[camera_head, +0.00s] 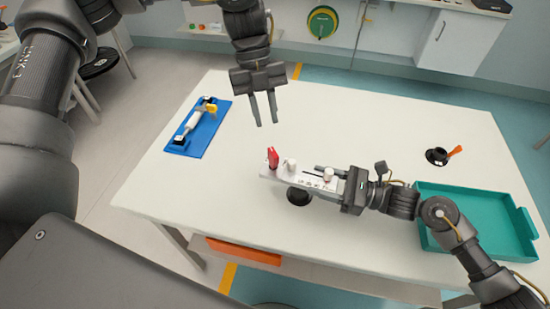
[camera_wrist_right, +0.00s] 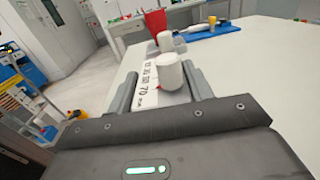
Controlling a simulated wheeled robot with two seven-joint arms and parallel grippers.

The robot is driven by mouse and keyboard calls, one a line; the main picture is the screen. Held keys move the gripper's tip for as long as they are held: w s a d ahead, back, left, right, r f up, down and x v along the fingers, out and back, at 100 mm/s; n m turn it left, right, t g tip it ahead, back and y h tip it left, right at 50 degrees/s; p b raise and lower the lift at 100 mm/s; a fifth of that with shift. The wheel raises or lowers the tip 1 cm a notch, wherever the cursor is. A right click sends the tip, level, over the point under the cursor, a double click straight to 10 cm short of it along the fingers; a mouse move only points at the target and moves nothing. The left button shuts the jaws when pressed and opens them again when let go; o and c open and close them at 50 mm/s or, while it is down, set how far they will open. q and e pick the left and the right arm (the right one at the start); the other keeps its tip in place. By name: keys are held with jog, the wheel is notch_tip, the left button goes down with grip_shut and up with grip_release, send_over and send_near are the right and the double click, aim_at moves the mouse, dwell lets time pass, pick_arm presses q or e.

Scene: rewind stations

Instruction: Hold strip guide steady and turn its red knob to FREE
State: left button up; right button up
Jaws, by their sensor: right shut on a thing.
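The strip guide (camera_head: 308,183) is a pale bar with number markings, two white rollers and a red knob (camera_head: 272,158) at its left end. My right gripper (camera_head: 339,185) is shut on its right end and holds it over the table. In the right wrist view the guide (camera_wrist_right: 146,92) lies between the fingers, with a white roller (camera_wrist_right: 170,73) close by and the red knob (camera_wrist_right: 155,21) at the far end. My left gripper (camera_head: 267,123) is open and empty, fingers pointing down, above and behind the red knob, apart from it. The knob's marking is not readable.
A black round piece (camera_head: 299,197) shows just below the guide. A blue tray (camera_head: 209,137) with a white and yellow tool is at the left of the white table (camera_head: 350,125). A teal tray (camera_head: 475,201) and a black piece with an orange handle (camera_head: 437,156) are at the right.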

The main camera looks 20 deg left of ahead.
aim_at(273, 152)
pick_arm(q)
jog(key=shift+s+d+n, duration=0.1)
jog(key=shift+n, duration=1.3)
jog(key=x, duration=1.1)
jog(key=shift+s+d+f, duration=0.15)
jog(key=shift+s+f, duration=0.05)
jog(key=shift+f, duration=0.15)
grip_shut()
